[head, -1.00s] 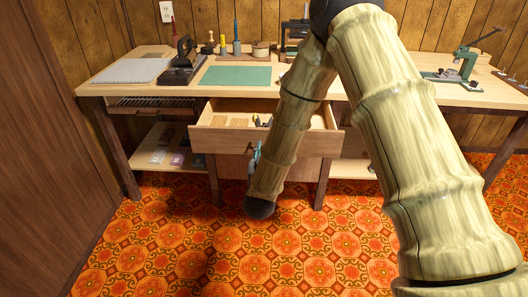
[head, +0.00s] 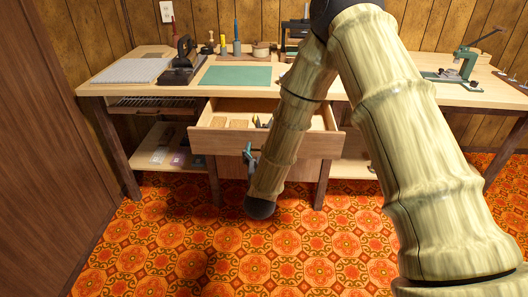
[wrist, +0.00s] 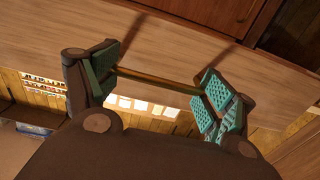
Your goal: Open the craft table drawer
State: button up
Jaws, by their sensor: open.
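The craft table (head: 150,88) stands against the wall, with its wooden drawer (head: 210,140) pulled well out and the inside visible. Wooden pieces and small tools lie in the drawer. My gripper (head: 248,158) is at the drawer's front, with a green fingertip showing and the rest hidden behind my arm. In the wrist view my gripper (wrist: 162,85) is open, its green pads wide apart. A thin brown bar (wrist: 160,80), which looks like the drawer's handle, crosses the space between the pads. I cannot tell whether they touch it.
A green mat (head: 235,75), a grey board (head: 130,70), a dark iron-like tool (head: 183,60) and a green press (head: 460,65) stand on the tabletop. A shelf (head: 165,150) is below at the left. A wooden panel (head: 50,150) stands at the left. The patterned floor in front is clear.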

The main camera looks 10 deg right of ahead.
jog(key=shift+s+f, duration=0.1)
jog(key=shift+s, duration=0.05)
jog(key=v, duration=1.1)
jog(key=shift+s, duration=0.35)
jog(key=shift+a, duration=0.1)
